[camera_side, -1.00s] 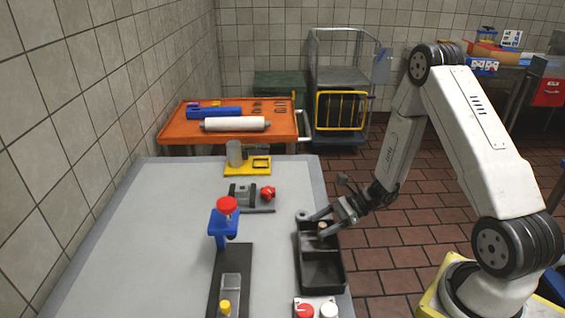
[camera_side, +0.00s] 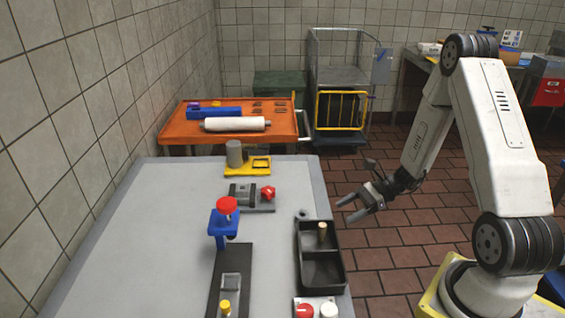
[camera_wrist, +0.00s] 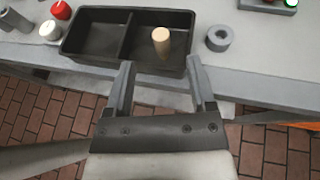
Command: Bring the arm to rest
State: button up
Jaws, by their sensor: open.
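My gripper (camera_side: 357,207) is open and empty, off the right edge of the table and to the right of the black tray (camera_side: 322,277). In the wrist view my gripper's two fingers (camera_wrist: 160,82) stand apart with nothing between them. The black two-part tray also shows there (camera_wrist: 97,38). A cream cylinder (camera_side: 322,232) stands upright in the tray's far compartment; it also shows in the wrist view (camera_wrist: 161,42). A small grey ring (camera_side: 302,213) lies on the table beside the tray's far end.
A blue press with a red knob (camera_side: 226,206) stands mid-table. A grey fixture (camera_side: 243,195) and a yellow stand (camera_side: 262,165) are farther back. Red (camera_side: 304,311) and white (camera_side: 328,310) round pieces are near the front. Free floor (camera_side: 410,235) lies right of the table.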

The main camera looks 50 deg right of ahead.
dwell(0.3)
jog(key=s+a+r+n+g+h, duration=0.2)
jog(key=a+r+n+h, duration=0.2)
jog(key=n, duration=0.8)
jog(key=s+a+r+n+g+h, duration=0.2)
jog(key=a+r+n+h, duration=0.2)
jog(key=a+n+h, duration=0.3)
jog(key=n, duration=0.5)
jog(key=shift+h, duration=0.4)
